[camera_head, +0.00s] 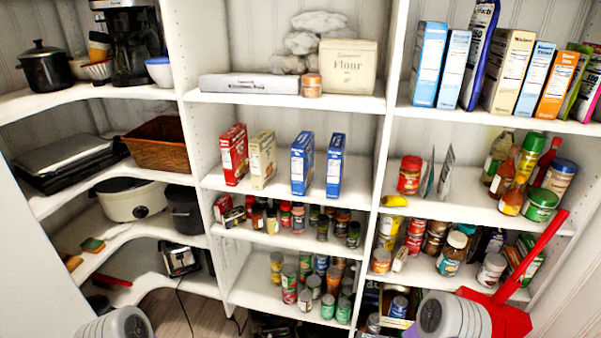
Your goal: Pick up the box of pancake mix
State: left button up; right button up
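Several upright boxes stand on the middle shelf: a red box (234,155), a cream box (263,158), a blue box (302,162) and a second blue box (334,165). More boxes stand on the upper right shelf, among them a light blue box (428,64), a beige box (508,70) and an orange box (556,84). Their print is too small to tell which one is pancake mix. Only rounded grey parts of my arms show at the bottom edge. Neither gripper's fingers are in view, and no box is being held.
Shelf dividers and shelf edges separate the bays. Jars and cans crowd the lower shelves. A flour bag (347,68) and a long carton (249,84) sit above the middle boxes. A red long-handled thing (508,318) stands at lower right. Free shelf shows between the cream and blue boxes.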

aim_at(302, 150)
jog(key=u, duration=1.05)
jog(key=i, duration=0.65)
jog(key=z, duration=0.85)
